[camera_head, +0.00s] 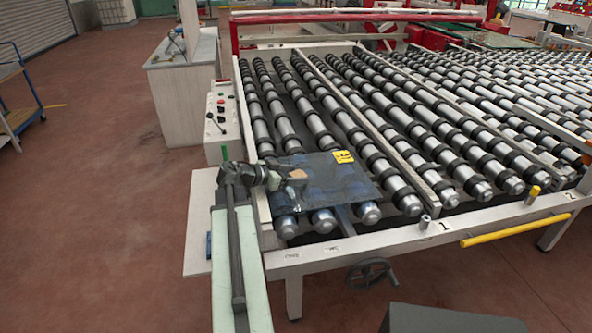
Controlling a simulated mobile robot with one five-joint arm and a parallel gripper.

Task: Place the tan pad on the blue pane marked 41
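The blue pane (335,188) lies flat on the near left end of the rollers. It looks dark blue and glossy, with a yellow label (343,157) at its far right corner; the number is too small to read surely. The tan pad (297,173) shows as a small tan patch at the tip of my gripper (299,179), over the left part of the pane. My gripper reaches in from the left, low over the pane. The fingers partly hide the pad. I cannot tell whether they grip it or whether it touches the pane.
Rows of steel rollers with black rings (400,125) fill the conveyor bed. A pale frame rail (370,243) runs along its near edge, with a yellow bar (515,230) at the right. A control box (222,115) stands at the left. Open red floor (100,200) lies further left.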

